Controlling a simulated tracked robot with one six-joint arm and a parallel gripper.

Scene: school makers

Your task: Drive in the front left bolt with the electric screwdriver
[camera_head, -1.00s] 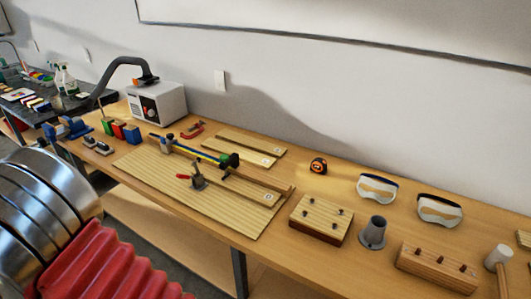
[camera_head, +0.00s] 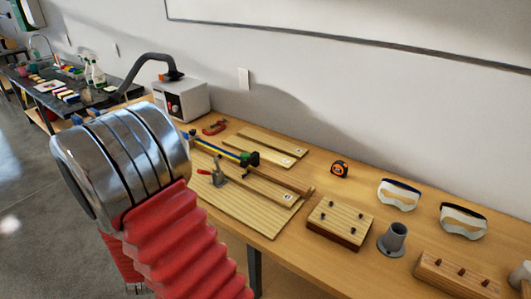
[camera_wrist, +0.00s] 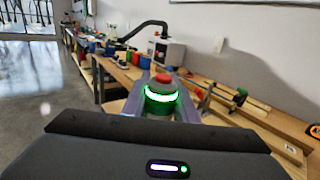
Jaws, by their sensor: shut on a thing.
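The wooden block (camera_head: 340,221) with several dark bolts standing in its top is on the workbench, right of centre in the head view. The front left bolt (camera_head: 323,216) stands up from the block near its left edge. In the wrist view my gripper (camera_wrist: 160,100) is shut on a tool with a red top and a glowing green ring, which appears to be the electric screwdriver (camera_wrist: 160,99). Its lower end is hidden. The head view shows my arm at the left, but not the gripper or tool clearly. The tool is well apart from the block.
A grey conical holder (camera_head: 393,240) stands right of the block, with a wooden bolt rack (camera_head: 455,275) beyond. Goggles (camera_head: 399,194) and a tape measure (camera_head: 339,169) lie behind. Clamped boards (camera_head: 250,208) lie left of the block. The floor at left is clear.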

